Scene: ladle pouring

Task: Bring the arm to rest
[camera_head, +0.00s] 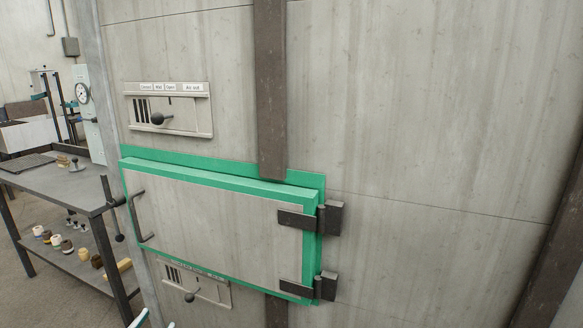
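Only the tips of my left gripper (155,321) show, at the bottom edge in the head view. Its two pale fingertips stand apart with nothing visible between them, so it looks open. The rest of the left gripper and its arm are below the picture. My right gripper and arm are not in view. No ladle is in view.
A grey furnace wall (420,120) fills most of the view. Its green-framed door (220,205) is shut, with a handle (138,218) at left and dark hinges at right. A metal workbench (60,188) with small items on its lower shelf stands at left.

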